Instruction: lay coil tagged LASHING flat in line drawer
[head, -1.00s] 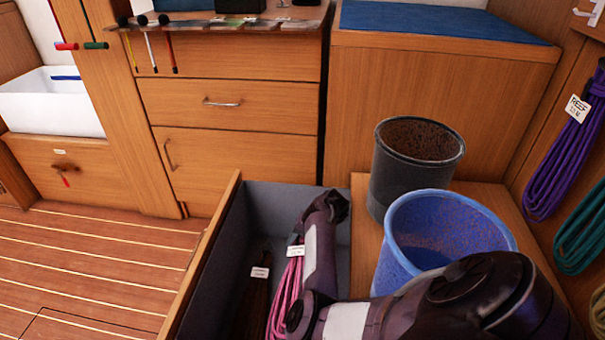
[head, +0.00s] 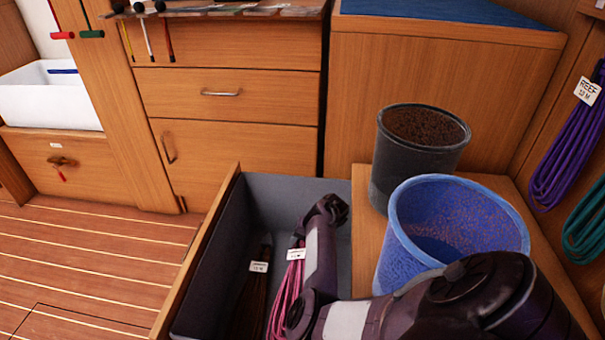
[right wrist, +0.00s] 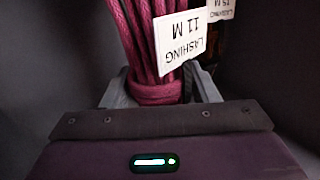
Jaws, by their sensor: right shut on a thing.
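The magenta coil (head: 287,292), with a white tag (head: 296,254), hangs in the open grey-lined line drawer (head: 281,186), partly hidden by my right arm. In the right wrist view its tag (right wrist: 181,42) reads LASHING 11 M, upside down. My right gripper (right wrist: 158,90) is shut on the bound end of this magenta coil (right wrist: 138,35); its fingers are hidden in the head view. I cannot tell if the coil touches the drawer floor. A dark brown coil (head: 250,300) with its own white tag (head: 258,266) lies left of it. My left gripper is not in view.
A blue bucket (head: 398,250) and a dark bucket (head: 392,165) stand on the wooden ledge right of the drawer. Purple (head: 565,165) and teal (head: 588,225) coils hang at the right. Wooden floor (head: 95,260) is clear on the left.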

